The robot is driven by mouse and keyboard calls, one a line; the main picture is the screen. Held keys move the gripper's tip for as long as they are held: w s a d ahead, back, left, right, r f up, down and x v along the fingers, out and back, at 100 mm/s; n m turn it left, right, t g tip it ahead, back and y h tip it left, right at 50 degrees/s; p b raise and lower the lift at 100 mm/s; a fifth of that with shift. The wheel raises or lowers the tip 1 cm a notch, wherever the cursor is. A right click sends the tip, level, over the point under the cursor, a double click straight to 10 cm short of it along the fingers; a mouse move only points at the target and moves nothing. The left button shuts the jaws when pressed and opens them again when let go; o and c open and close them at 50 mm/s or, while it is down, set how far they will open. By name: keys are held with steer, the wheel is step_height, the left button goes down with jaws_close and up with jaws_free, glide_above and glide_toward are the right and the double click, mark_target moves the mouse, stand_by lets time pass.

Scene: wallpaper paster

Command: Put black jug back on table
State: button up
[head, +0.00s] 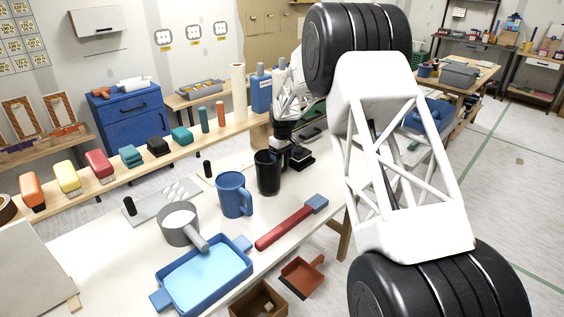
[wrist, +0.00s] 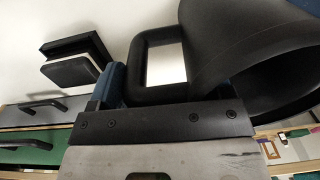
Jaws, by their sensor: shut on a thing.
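The black jug (head: 267,174) is upright at the middle of the white table, right of the blue mug. In the wrist view the jug (wrist: 245,50) fills the upper right, with its square handle (wrist: 155,95) between my blue finger pads. My gripper (head: 282,147) is shut on the jug, on its handle side; it also shows in the wrist view (wrist: 165,92). The jug's base is over the white table (head: 230,265); I cannot tell whether it touches or hangs just above.
A blue mug (head: 234,194), a grey pot (head: 180,224), a blue tray (head: 203,272) and a red-handled tool (head: 287,227) lie nearby on the table. A black block (head: 301,159) is close to the gripper's right. A wooden shelf with several colored items runs behind.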

steer(key=shift+f, duration=1.2)
steer(key=o, duration=1.4)
steer(key=shift+c, duration=0.2)
step_height(320, 180, up, 12)
steer(key=shift+w+d+r, duration=0.1)
steer(key=shift+d, duration=0.05)
